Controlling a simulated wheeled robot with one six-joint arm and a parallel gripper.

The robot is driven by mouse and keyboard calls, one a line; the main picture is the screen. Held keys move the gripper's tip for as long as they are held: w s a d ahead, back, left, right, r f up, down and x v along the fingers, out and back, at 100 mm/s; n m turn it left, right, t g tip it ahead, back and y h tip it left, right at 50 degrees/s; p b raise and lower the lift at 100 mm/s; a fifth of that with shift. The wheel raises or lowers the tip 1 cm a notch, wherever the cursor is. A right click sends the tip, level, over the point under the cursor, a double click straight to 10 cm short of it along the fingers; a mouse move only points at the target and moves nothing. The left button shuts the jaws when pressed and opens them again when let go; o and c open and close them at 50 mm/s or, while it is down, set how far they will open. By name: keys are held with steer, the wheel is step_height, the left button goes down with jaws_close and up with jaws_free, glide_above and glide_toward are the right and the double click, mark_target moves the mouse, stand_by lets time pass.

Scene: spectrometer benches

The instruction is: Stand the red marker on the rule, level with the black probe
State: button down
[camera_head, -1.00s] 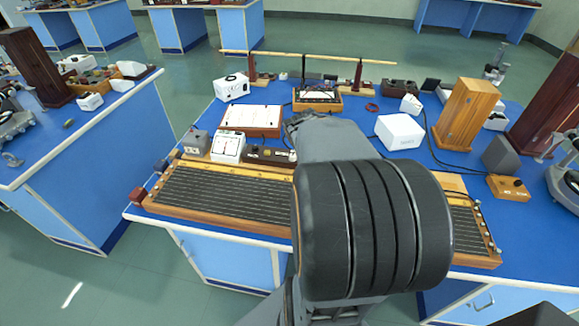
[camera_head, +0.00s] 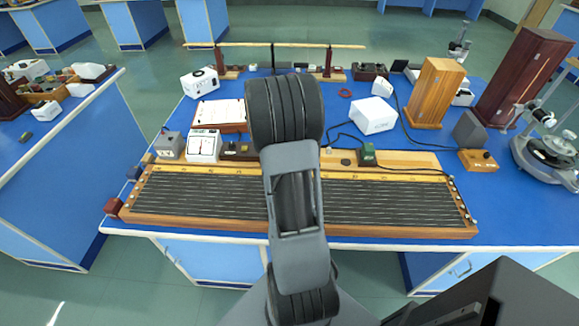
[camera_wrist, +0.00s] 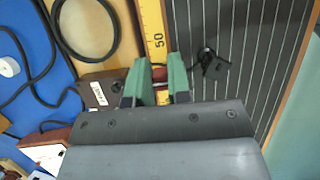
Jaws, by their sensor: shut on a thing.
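In the wrist view my gripper (camera_wrist: 160,80) has green-padded fingers. It is shut on a small red marker (camera_wrist: 159,74), mostly hidden between the pads. The fingers are over the yellow rule (camera_wrist: 154,25), near its 50 mark. I cannot tell whether the marker touches the rule. The black probe (camera_wrist: 214,65) is on the wire side of the rule, right of the fingers and slightly higher in the picture than the marker. In the head view the rule (camera_head: 380,178) runs along the wire board (camera_head: 390,205). My arm hides the gripper, marker and probe there.
A brown labelled box (camera_wrist: 100,92) and a black ring (camera_wrist: 85,30) lie left of the fingers. A white meter (camera_head: 204,146), a white box (camera_head: 373,115) and a green-topped block (camera_head: 367,154) stand behind the rule. Cables cross the bench behind it.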

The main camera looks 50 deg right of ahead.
steer(key=shift+w+d+f, duration=0.2)
steer(key=shift+w+f, duration=0.1)
steer(key=shift+f, duration=1.65)
steer(key=shift+f, duration=0.15)
steer(key=c, duration=1.1)
jaws_free()
steer(key=shift+o, duration=0.2)
